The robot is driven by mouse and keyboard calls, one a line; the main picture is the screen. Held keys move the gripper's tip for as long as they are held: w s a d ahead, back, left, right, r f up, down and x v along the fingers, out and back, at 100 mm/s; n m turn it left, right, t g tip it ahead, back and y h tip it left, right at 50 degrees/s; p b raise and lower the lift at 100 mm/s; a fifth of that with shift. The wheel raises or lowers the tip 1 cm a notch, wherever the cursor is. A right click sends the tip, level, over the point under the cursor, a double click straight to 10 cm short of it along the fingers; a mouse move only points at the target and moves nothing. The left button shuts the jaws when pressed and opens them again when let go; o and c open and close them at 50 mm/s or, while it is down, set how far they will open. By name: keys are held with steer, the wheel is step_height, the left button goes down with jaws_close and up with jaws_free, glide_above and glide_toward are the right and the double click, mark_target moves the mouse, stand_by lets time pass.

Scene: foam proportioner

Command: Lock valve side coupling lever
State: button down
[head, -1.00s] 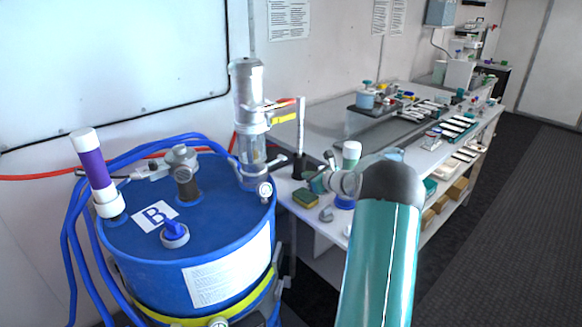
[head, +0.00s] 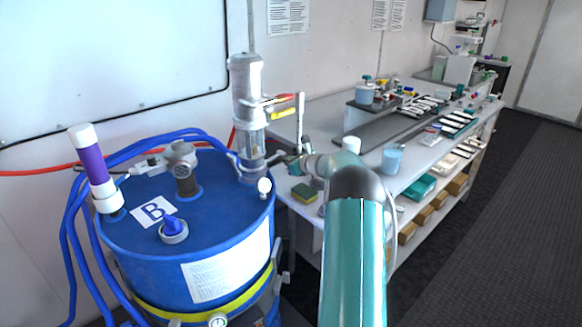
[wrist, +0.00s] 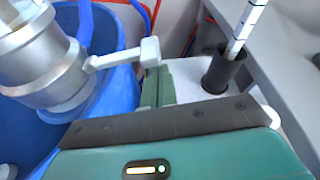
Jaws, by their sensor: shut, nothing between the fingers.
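The clear, grey-capped pump cylinder (head: 249,110) stands on the right side of the blue drum (head: 190,245). Its metal coupling (wrist: 45,62) fills the upper left of the wrist view. A pale coupling lever (wrist: 118,59) sticks out rightward from it, ending in a squarish tip. My gripper (wrist: 158,76) is shut and empty, its green fingers beside the lever tip. The tip overlaps the fingers in the picture; I cannot tell whether they touch. In the head view my gripper (head: 291,161) is just right of the cylinder base, small and partly hidden by my wrist.
Red and yellow handles (head: 281,106) stick out from the cylinder above my gripper. A striped rod stands in a dark holder (wrist: 222,72) close on the right. A sponge (head: 304,193) lies on the white bench (head: 425,160). Blue hoses (head: 75,240) loop around the drum.

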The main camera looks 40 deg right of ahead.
steer(key=shift+r, duration=0.25)
steer(key=shift+r, duration=0.1)
steer(key=shift+s+a+r+n+h, duration=0.1)
steer(key=shift+r+n+h, duration=0.6)
steer(key=shift+r+n, duration=0.3)
steer(key=r, duration=0.1)
steer(key=a+r+n, duration=0.1)
steer(key=r, duration=0.1)
steer(key=a+r+n+h, duration=0.1)
steer(key=shift+a+r+t, duration=0.15)
steer(key=shift+a+t, duration=0.1)
steer(key=shift+t, duration=0.05)
steer(key=shift+d, duration=0.1)
